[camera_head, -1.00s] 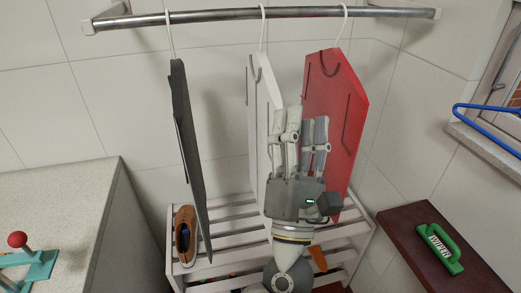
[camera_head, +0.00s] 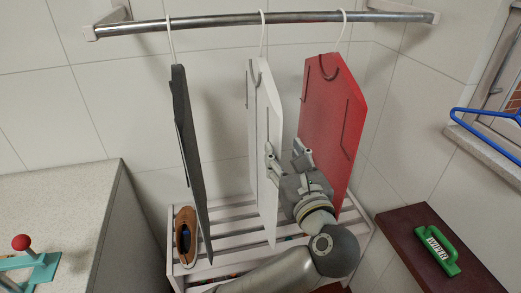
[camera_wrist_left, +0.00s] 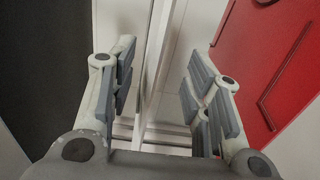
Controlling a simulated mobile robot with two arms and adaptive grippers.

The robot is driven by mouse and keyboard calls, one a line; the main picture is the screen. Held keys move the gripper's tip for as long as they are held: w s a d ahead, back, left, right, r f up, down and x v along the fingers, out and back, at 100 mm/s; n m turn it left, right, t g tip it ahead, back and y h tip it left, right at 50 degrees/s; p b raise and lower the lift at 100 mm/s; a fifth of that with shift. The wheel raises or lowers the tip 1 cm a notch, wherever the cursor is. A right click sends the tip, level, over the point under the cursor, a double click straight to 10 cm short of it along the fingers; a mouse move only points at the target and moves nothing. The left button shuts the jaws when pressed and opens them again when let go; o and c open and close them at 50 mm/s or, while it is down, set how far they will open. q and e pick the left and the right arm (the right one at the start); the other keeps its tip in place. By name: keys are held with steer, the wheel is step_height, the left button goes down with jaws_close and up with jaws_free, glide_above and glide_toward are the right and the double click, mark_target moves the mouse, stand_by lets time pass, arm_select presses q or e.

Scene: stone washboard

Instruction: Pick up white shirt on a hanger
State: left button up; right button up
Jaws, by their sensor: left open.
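The white shirt (camera_head: 263,110) hangs flat and upright from the rail by a white hook, between a dark grey garment and a red one. In the left wrist view, a narrow white edge of the shirt (camera_wrist_left: 154,70) stands between the spread fingers. My left gripper (camera_head: 286,155) is open at the shirt's right side, at about mid height. One finger overlaps the shirt's edge in the head view; the other is near the red garment. In the left wrist view, the gripper (camera_wrist_left: 161,98) shows clear gaps beside the white edge. My right gripper is not in view.
The metal rail (camera_head: 270,18) runs above. The dark grey garment (camera_head: 186,150) hangs left and the red garment (camera_head: 335,105) close on the right. A slatted rack (camera_head: 230,225) with a brown shoe (camera_head: 185,236) stands below. A counter (camera_head: 60,200) is at left.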

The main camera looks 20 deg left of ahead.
mark_target(273, 137)
arm_select(q)
steer(key=shift+x, duration=0.95)
steer(key=shift+w+a+r+p, duration=0.3)
steer(key=shift+w+a+p, duration=0.05)
steer(key=shift+p, duration=0.35)
steer(key=p+x, duration=0.1)
steer(key=x, duration=0.2)
steer(key=shift+a+p, duration=0.3)
steer(key=shift+p, duration=0.1)
steer(key=shift+w+a+f, duration=0.15)
steer(key=shift+w+a, duration=0.15)
steer(key=shift+w, duration=0.05)
steer(key=shift+d, duration=0.15)
steer(key=shift+c, duration=0.9)
jaws_close()
